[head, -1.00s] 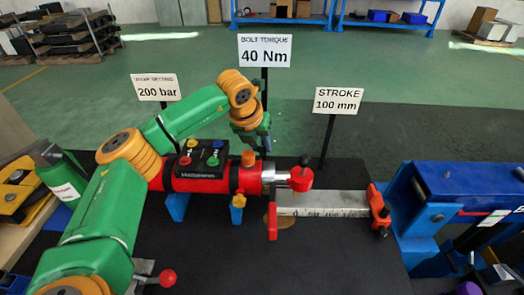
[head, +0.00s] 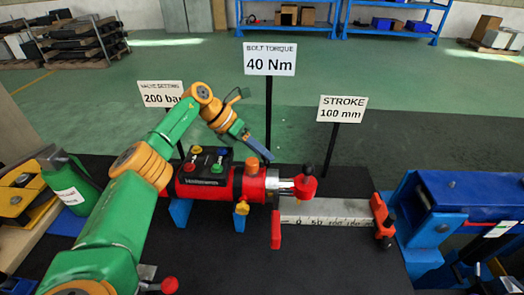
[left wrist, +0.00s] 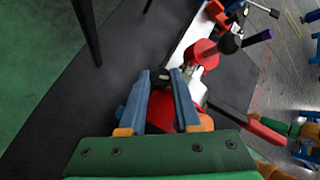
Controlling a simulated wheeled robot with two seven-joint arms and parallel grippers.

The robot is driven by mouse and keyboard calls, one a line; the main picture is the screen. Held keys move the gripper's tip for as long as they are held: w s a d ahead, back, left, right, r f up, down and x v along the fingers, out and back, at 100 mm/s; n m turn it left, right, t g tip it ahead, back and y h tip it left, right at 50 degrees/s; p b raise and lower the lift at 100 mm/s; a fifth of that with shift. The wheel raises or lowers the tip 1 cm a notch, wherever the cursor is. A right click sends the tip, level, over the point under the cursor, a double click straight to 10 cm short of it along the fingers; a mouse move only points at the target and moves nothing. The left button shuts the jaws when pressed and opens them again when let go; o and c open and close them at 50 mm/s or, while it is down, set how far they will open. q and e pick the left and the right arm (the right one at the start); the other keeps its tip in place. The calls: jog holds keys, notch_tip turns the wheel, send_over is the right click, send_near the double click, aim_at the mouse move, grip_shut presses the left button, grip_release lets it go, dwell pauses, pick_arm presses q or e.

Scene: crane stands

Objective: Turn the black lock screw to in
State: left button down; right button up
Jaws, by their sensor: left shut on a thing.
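The black lock screw (head: 308,169) stands on top of the red rod-end piece (head: 304,187), at the right end of the red cylinder (head: 215,186). In the left wrist view a black knob (left wrist: 228,43) shows beside the red rod-end piece (left wrist: 203,55), beyond the fingertips. My left gripper (head: 262,152) hangs above the cylinder's right part, tilted, its blue fingers pointing down to the right, apart from the black screw. My right gripper is not in view.
An orange cap (head: 252,166) and a black valve block (head: 205,163) sit on the cylinder. A graduated metal scale (head: 330,210) runs right to a red block (head: 382,217). Sign posts stand behind.

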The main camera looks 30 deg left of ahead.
pick_arm(q)
jog(key=shift+m+h, duration=0.3)
jog(key=shift+m, duration=0.1)
dwell(0.4)
jog(key=c, duration=0.6)
grip_release()
